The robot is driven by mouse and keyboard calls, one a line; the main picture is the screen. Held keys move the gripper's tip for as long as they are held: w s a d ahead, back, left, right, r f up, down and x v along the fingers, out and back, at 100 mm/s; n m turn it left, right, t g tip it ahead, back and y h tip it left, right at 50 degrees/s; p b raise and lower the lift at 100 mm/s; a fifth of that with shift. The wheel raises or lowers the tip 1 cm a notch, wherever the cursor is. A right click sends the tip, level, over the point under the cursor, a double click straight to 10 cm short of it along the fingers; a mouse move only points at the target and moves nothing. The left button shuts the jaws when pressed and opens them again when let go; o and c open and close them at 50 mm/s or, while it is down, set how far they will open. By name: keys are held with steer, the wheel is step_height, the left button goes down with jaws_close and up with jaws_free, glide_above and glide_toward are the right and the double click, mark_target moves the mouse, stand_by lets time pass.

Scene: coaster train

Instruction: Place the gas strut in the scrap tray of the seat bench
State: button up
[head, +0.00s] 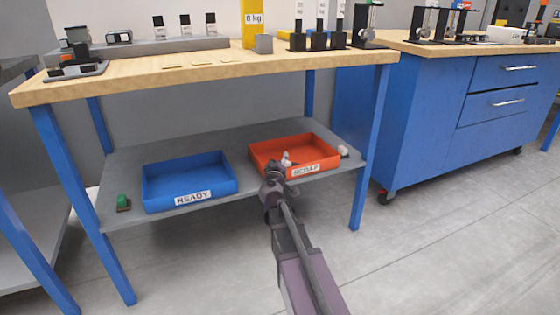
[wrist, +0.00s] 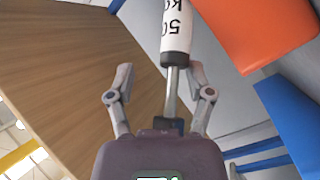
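The gas strut shows in the wrist view (wrist: 176,35), with a white body marked "50 kg", a black collar and a thin grey rod. The rod runs back between the fingers of my gripper (wrist: 162,70) toward the palm. The fingers stand apart, with visible gaps beside the rod; what bears the strut is unclear. The orange scrap tray (head: 308,172) is on the bench's lower shelf, and its wall shows in the wrist view (wrist: 265,30). In the head view my gripper is at the tray's front left edge. A small whitish piece (head: 287,158) shows there, too small to identify.
A blue READY tray (head: 190,193) stands left of the scrap tray. The wooden bench top (head: 205,70) overhangs the lower shelf (head: 130,213). A green button (head: 122,201) and a small white object (head: 343,151) are on the shelf. Blue legs (head: 362,180) flank it.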

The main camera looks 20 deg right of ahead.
steer(key=o, duration=0.5)
steer(key=shift+c, duration=0.2)
steer(key=shift+s, duration=0.15)
steer(key=v, duration=1.1)
steer(key=shift+s+a, duration=0.2)
steer(key=shift+s, duration=0.1)
